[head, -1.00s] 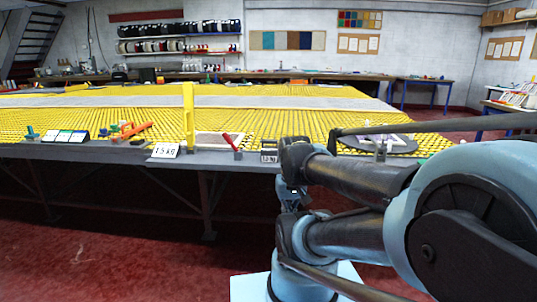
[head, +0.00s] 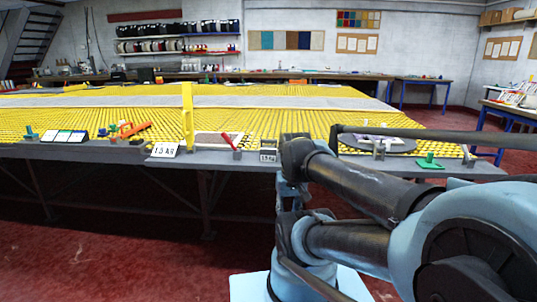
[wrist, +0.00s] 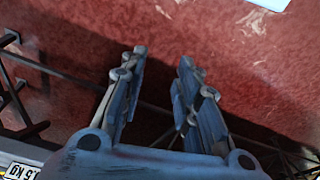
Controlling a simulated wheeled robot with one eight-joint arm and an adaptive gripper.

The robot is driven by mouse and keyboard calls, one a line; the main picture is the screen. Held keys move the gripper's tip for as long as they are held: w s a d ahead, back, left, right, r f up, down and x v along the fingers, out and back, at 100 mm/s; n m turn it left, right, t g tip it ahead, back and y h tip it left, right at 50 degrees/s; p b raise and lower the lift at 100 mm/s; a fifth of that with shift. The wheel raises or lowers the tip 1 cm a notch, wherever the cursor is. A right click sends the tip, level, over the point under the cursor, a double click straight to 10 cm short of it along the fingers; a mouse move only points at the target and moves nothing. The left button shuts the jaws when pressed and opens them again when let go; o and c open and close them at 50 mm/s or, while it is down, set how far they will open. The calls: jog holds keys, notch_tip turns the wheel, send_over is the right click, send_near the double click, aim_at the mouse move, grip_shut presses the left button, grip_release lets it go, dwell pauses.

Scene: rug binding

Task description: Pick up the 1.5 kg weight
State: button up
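In the head view, a white card (head: 165,149) reading about 1.5 kg stands at the table's front edge. To its right, a small dark block (head: 268,156) bears a white label too small to read surely, close beside my arm. In the wrist view, my gripper (wrist: 163,58) is open and empty, with its fingers apart over the red floor. A white label (wrist: 22,170) ending in "5 kg" is cut off at the lower left corner; I cannot tell whether it is the card or the block. In the head view, my arm hides the gripper's fingertips.
The long table (head: 100,152) is covered by yellow mesh. A yellow upright post (head: 188,117), a red-handled tool (head: 230,142), an orange tool (head: 132,129) and a round grey plate (head: 385,147) lie near its front edge. A green piece (head: 430,161) sits at the right. Red floor is open in front.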

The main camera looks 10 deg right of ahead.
jog(key=o, duration=0.8)
jog(key=w+r+m, duration=0.3)
jog(key=w+r, duration=0.2)
jog(key=r, duration=0.1)
notch_tip(320, 180, up, 18)
jog(key=m+g, duration=0.2)
jog(key=m, duration=1.6)
send_over(269, 147)
notch_tip(269, 147, down, 17)
jog(key=shift+a+f, duration=0.1)
